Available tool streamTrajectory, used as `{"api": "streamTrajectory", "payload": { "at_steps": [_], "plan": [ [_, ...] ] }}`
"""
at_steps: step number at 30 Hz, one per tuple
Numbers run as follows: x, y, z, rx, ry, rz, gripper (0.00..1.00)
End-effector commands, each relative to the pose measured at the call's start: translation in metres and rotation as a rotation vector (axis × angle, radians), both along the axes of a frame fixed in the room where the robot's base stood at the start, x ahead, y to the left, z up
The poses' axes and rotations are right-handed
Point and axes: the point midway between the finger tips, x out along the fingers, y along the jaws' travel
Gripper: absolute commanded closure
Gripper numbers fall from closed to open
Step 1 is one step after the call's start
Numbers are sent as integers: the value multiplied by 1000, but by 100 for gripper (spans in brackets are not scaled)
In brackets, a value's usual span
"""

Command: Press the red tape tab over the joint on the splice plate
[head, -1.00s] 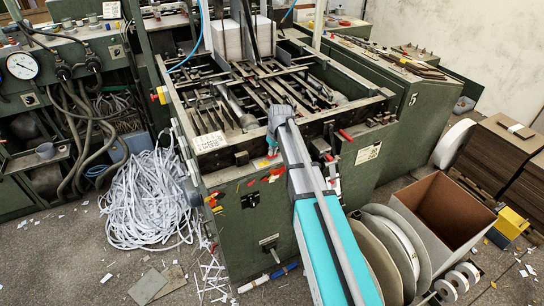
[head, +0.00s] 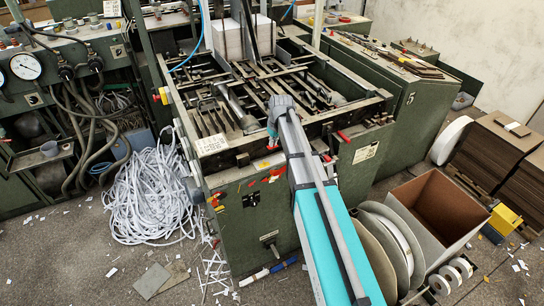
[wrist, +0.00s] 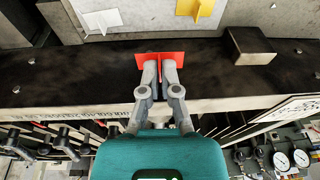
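The red tape tab (wrist: 148,59) shows at my fingertips in the wrist view, spread out to both sides of them. My gripper (wrist: 160,67) has its fingers close together on the tab and holds it in front of or over a dark metal strip (wrist: 90,72). Whether the tab touches the strip cannot be told. In the head view my gripper (head: 272,143) is at the front top edge of the green machine (head: 235,200), small and partly hidden by my arm. I cannot make out the splice plate's joint; the fingers and tab cover part of the strip.
A raised metal block (wrist: 250,45) stands on the strip to the right. Reels (head: 395,240) and an open box (head: 435,215) stand at the machine's right front.

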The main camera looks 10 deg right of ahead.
Motion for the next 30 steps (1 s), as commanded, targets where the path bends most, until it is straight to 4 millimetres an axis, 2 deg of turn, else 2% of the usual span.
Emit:
{"api": "streamTrajectory", "payload": {
  "at_steps": [1, 7, 30],
  "plan": [
    [0, 0, 6, 0, 0, 0, 100],
    [0, -1, 13, 0, 0, 0, 100],
    [0, -2, 12, 0, 0, -2, 100]
  ]
}}
